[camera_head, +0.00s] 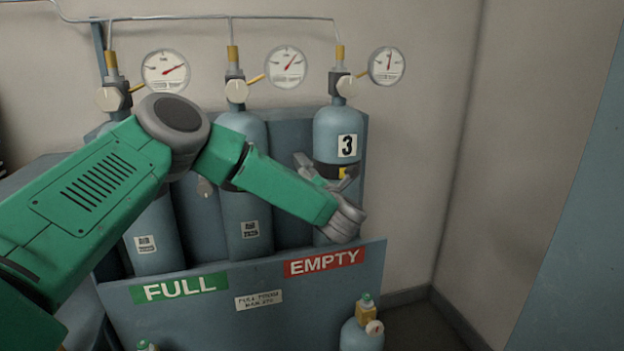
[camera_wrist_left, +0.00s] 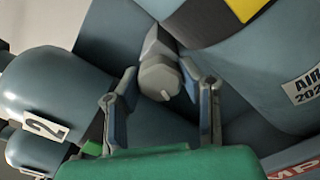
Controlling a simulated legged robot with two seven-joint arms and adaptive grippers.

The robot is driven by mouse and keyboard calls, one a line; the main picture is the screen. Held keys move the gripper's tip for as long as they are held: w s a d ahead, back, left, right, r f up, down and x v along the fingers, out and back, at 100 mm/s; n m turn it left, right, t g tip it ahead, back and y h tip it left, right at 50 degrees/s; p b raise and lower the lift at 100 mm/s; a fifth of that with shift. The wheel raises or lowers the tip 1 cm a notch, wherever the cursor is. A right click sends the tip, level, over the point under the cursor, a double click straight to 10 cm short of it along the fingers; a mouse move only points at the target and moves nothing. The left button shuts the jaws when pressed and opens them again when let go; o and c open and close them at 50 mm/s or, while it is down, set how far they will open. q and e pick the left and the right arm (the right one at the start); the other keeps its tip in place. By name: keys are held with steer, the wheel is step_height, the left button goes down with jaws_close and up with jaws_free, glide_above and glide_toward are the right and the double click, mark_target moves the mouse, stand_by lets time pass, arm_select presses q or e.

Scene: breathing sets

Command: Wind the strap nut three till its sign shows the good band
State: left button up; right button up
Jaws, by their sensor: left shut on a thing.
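Cylinder three (camera_head: 338,132) stands at the right of the rack, with a "3" label. A dark strap crosses it below the label. A sign on the strap shows a yellow patch (camera_head: 343,172) beside black; the yellow also shows in the wrist view (camera_wrist_left: 245,8). My left gripper (camera_head: 326,174) is at the strap's left side. In the wrist view, the grey strap nut (camera_wrist_left: 160,78), with a pale line on its face, sits between the fingers of my left gripper (camera_wrist_left: 162,92), which is shut on it. In the head view my gripper hides the nut. My right gripper is out of view.
Two more cylinders (camera_head: 243,128) stand to the left, partly behind my arm. Valve knobs (camera_head: 236,91) and gauges (camera_head: 286,67) sit above. The rack's front panel (camera_head: 210,305) carries FULL and EMPTY signs. A small cylinder (camera_head: 361,337) stands in front at the right.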

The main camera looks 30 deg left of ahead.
arm_select(q)
steer(key=shift+d+f, duration=0.1)
steer(key=shift+f, duration=0.25)
steer(key=o, duration=1.2)
steer(key=shift+c, duration=0.2)
steer(key=shift+r, duration=0.1)
steer(key=shift+s+d+r, duration=0.1)
steer(key=v, duration=1.1)
steer(key=shift+s+d, duration=0.2)
